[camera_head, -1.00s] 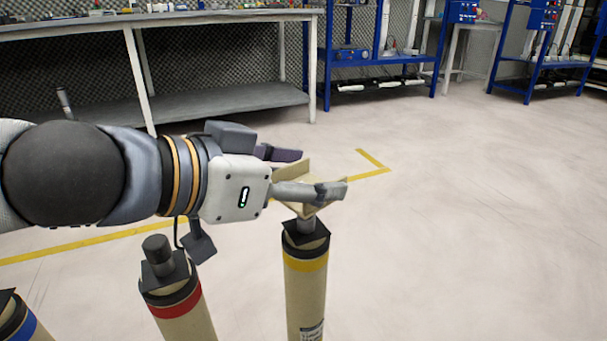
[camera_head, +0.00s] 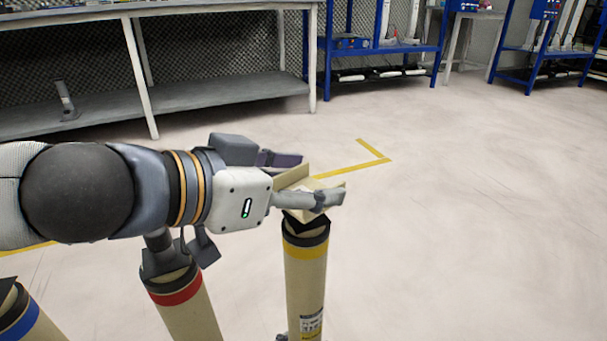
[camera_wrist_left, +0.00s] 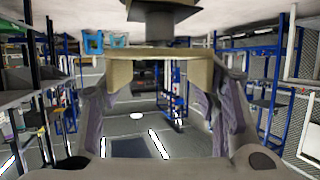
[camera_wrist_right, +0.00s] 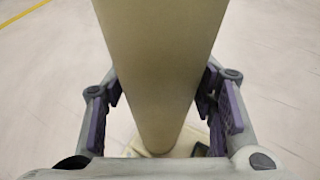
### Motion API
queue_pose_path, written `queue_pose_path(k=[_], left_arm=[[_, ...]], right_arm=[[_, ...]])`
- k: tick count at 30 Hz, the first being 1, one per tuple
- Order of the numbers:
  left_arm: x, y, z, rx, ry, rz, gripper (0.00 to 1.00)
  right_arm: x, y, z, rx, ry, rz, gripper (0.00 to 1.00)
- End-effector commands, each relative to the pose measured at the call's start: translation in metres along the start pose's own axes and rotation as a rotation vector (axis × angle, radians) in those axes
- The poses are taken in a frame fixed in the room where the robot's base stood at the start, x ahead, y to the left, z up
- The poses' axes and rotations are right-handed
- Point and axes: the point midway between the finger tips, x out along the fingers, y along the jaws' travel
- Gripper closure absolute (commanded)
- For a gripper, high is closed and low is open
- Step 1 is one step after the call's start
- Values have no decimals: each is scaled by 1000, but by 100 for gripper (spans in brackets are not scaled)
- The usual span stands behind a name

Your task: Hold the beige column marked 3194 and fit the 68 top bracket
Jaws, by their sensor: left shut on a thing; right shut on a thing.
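A beige column (camera_head: 306,275) with a yellow band and a dark top stands upright in the head view. Its label (camera_head: 312,322) is too small to read. My left gripper (camera_head: 318,176) is shut on a beige angled bracket (camera_head: 292,178) directly over that column's top. The bracket's underside appears at or very near the top; contact is unclear. In the left wrist view the bracket (camera_wrist_left: 180,53) lies between the fingers, close to a dark plate (camera_wrist_left: 160,20). My right gripper (camera_wrist_right: 160,95) is shut around the beige column shaft (camera_wrist_right: 160,45), one finger on each side.
A red-banded column (camera_head: 183,305) stands to the left, its top partly behind my left arm. A blue-banded column (camera_head: 22,318) is at the lower left. A grey workbench (camera_head: 200,98) and blue racks (camera_head: 385,55) stand behind. The floor on the right is clear.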

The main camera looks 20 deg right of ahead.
Motion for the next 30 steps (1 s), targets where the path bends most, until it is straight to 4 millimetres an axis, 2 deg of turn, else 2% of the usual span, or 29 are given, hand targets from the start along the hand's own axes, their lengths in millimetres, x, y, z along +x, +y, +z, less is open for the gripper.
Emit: queue_pose_path(k=[8,9,12,23,26,30], left_arm=[[2,0,6,-1,1,0,81],[3,0,6,0,1,0,42],[3,0,6,0,1,-1,20],[-1,0,6,2,0,-2,20],[-19,-2,6,3,1,-5,20],[-62,-2,5,1,3,-6,20]], right_arm=[[0,0,0,2,-1,1,100],[0,0,0,2,-1,1,100],[0,0,0,2,-1,1,100],[0,0,0,2,-1,1,100],[0,0,0,2,-1,1,100],[0,0,0,2,-1,0,100]])
